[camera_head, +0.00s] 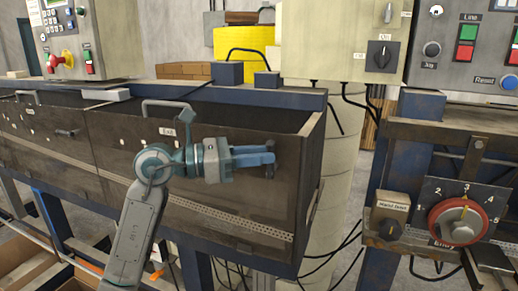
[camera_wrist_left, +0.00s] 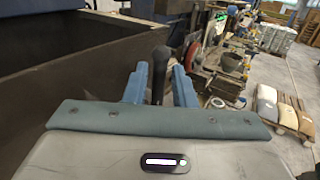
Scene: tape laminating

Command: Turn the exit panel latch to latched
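The exit panel (camera_head: 230,190) is the dark front panel of the long trough, with an "Exit" label (camera_head: 167,131) and a metal handle on top. Its dark latch (camera_head: 270,172) sits near the panel's right end, partly hidden by my left gripper (camera_head: 272,155). In the left wrist view the latch's dark, rounded lever (camera_wrist_left: 158,75) stands between the two blue fingers of my left gripper (camera_wrist_left: 159,82). Narrow gaps show beside the lever, so the fingers look apart around it rather than closed on it. Whether one finger touches it is hard to tell. My right gripper is not in view.
A second panel (camera_head: 45,135) with a similar dark latch (camera_head: 66,132) lies to the left. Control boxes line the back.

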